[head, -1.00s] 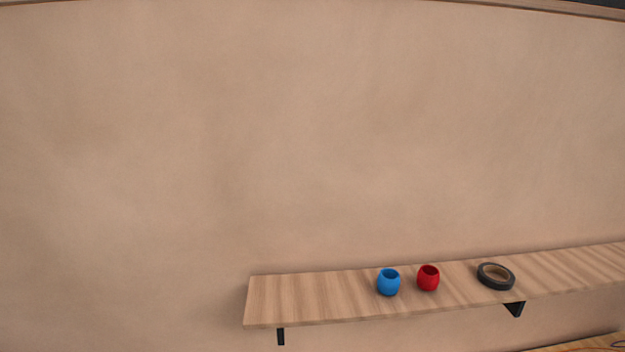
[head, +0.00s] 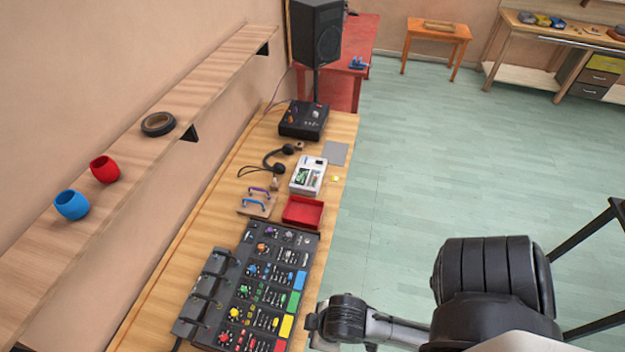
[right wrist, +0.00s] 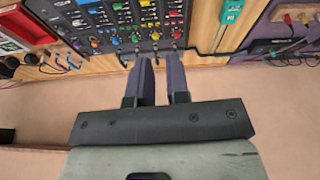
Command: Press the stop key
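A white device (head: 308,175) with a dark window, like a tape player, stands on the wooden bench beyond the red tray. I cannot make out which of its keys is a stop key. A black mixer panel (head: 262,290) with coloured knobs and pads lies nearer; it also shows in the right wrist view (right wrist: 125,22). My right gripper (head: 316,322) is beside the mixer's near right edge in the head view. In the right wrist view its two fingers (right wrist: 162,62) are apart with nothing between them. My left gripper is not in view.
The red tray (head: 303,212) sits between mixer and white device. Headphones (head: 270,165), a handled board (head: 257,204) and a black box with knobs (head: 303,120) share the bench. A shelf (head: 130,160) runs along the left wall. The green floor (head: 430,170) on the right is open.

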